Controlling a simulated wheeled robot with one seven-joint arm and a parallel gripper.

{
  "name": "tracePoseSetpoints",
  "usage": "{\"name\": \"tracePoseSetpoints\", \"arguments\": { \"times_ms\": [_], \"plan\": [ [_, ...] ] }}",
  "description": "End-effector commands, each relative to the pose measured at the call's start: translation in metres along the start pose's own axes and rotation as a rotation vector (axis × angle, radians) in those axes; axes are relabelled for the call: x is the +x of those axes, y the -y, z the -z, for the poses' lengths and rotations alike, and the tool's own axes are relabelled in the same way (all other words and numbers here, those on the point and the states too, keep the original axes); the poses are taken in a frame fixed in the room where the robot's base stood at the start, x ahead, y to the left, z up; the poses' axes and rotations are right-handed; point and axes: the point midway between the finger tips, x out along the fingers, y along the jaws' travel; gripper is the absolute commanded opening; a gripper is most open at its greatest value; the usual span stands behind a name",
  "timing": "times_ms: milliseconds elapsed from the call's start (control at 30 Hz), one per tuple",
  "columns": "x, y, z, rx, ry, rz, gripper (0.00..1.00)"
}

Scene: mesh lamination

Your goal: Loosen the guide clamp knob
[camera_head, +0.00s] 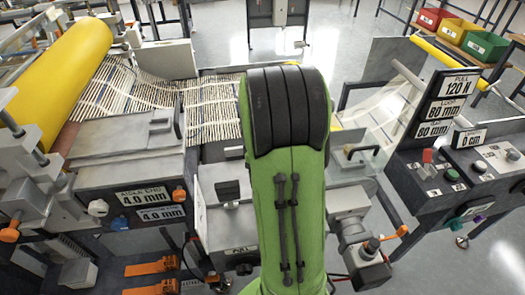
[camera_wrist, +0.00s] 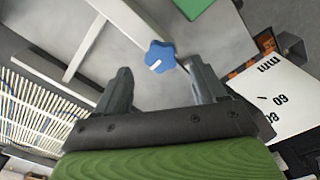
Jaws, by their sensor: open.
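A blue lobed knob (camera_wrist: 159,56) with a white mark shows in the wrist view, beside a light grey bar (camera_wrist: 85,45) on a grey metal surface. It looks like the guide clamp knob. My gripper (camera_wrist: 160,82) is open and empty, with its two dark fingers spread. The knob appears between and just beyond the fingertips, and I see no contact. In the head view my green arm covers the middle, and neither my gripper nor the blue knob can be seen there.
Woven white strips (camera_head: 210,108) run across the machine, with a yellow roll (camera_head: 65,65) at left. At right stands a control panel (camera_head: 465,180) with signs. A white sign (camera_wrist: 275,95) and a green part (camera_wrist: 192,7) lie close to the knob in the wrist view.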

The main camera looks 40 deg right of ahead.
Motion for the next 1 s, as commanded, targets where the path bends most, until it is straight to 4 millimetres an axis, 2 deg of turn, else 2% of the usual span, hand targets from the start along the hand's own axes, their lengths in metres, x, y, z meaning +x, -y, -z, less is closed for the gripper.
{"name": "tracePoseSetpoints", "arguments": {
  "times_ms": [33, 200, 400, 567, 1000],
  "plan": [
    [-0.021, -0.001, 0.001, 0.0, -0.004, -0.006, 0.7],
    [-0.069, -0.001, 0.0, 0.0, -0.004, -0.005, 0.7],
    [-0.107, 0.0, 0.0, 0.0, -0.002, -0.002, 0.7],
    [-0.115, 0.0, 0.0, 0.0, 0.0, 0.0, 0.7],
    [-0.114, 0.0, 0.0, 0.0, 0.0, 0.0, 0.7]
  ]
}}
